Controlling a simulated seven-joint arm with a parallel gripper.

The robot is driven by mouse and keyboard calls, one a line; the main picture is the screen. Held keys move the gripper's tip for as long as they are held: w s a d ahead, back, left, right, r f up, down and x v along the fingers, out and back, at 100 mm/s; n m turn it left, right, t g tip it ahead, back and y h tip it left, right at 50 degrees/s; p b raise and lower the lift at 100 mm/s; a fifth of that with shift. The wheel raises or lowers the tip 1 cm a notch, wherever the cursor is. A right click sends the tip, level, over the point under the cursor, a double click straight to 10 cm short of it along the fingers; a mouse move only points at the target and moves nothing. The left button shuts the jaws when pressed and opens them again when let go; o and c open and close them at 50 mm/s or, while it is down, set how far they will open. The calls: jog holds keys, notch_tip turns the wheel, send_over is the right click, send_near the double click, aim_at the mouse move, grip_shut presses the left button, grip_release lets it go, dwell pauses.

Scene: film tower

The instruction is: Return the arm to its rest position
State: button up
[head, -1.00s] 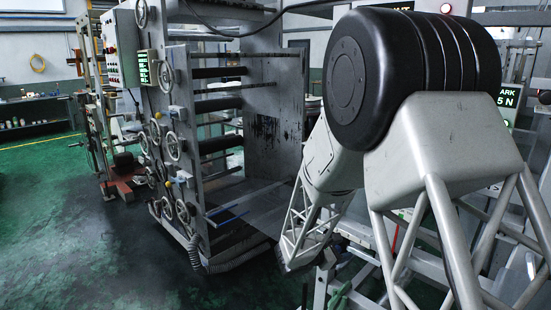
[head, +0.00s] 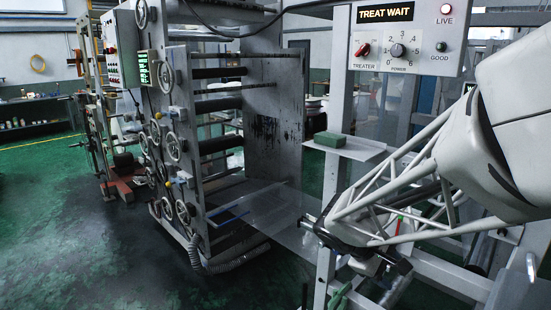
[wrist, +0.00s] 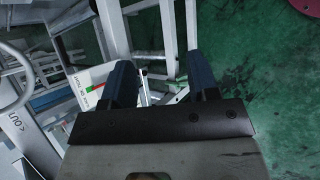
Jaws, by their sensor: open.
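My arm reaches in from the right in the head view, its lattice link (head: 400,190) slanting down toward the lower middle. My gripper (head: 365,268) is at its lower end, dark and partly hidden by frame parts. In the wrist view, my gripper (wrist: 160,82) shows two dark fingers spread apart with nothing between them. Past the fingers are pale frame bars and the green floor (wrist: 250,60).
A control panel (head: 405,40) reads "TREAT WAIT", with a red LIVE lamp. A green block (head: 329,139) lies on a small shelf (head: 365,149). The roller machine (head: 240,120) stands left of the arm, with clear film (head: 270,208) extending from it. Open green floor (head: 50,220) lies at left.

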jog(key=s+a+r+m+t+y, duration=0.1)
jog(key=s+a+r+m+y, duration=0.1)
jog(key=s, duration=0.7)
jog(key=s+a+r+m+t+y, duration=0.1)
jog(key=s+a+r+m+y, duration=0.2)
jog(key=s, duration=0.6)
jog(key=a+m+y, duration=0.2)
jog(key=m+y, duration=0.1)
jog(key=shift+r, duration=0.25)
jog(key=shift+o, duration=0.4)
dwell(0.8)
